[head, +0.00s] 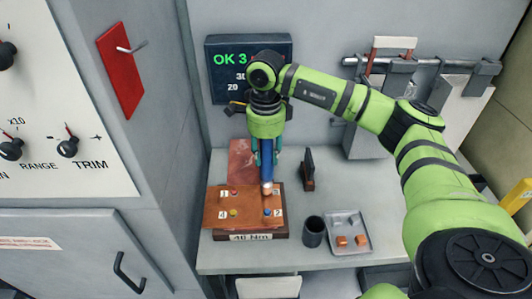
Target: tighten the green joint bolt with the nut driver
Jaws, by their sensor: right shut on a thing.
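My right gripper (266,158) points down over the bench and is shut on the nut driver (267,173). The driver has a blue shaft, stands upright and has a pale metal lower end. That end is over the upper right corner of a copper-coloured plate (218,205), and I cannot tell whether it touches. Any bolt under it is hidden. A red bolt (234,194) is at the plate's upper left, a yellowish bolt (233,212) at the lower left and a blue bolt (267,212) at the lower right. No clearly green bolt shows. My left gripper is out of view.
A "40 Nm" label (250,237) is on the plate block's front. A dark cup (313,231) and a grey tray (347,222) with orange pieces stand to the right. A dark stand (308,172) is behind them. A display (228,75) reading "OK" hangs on the wall.

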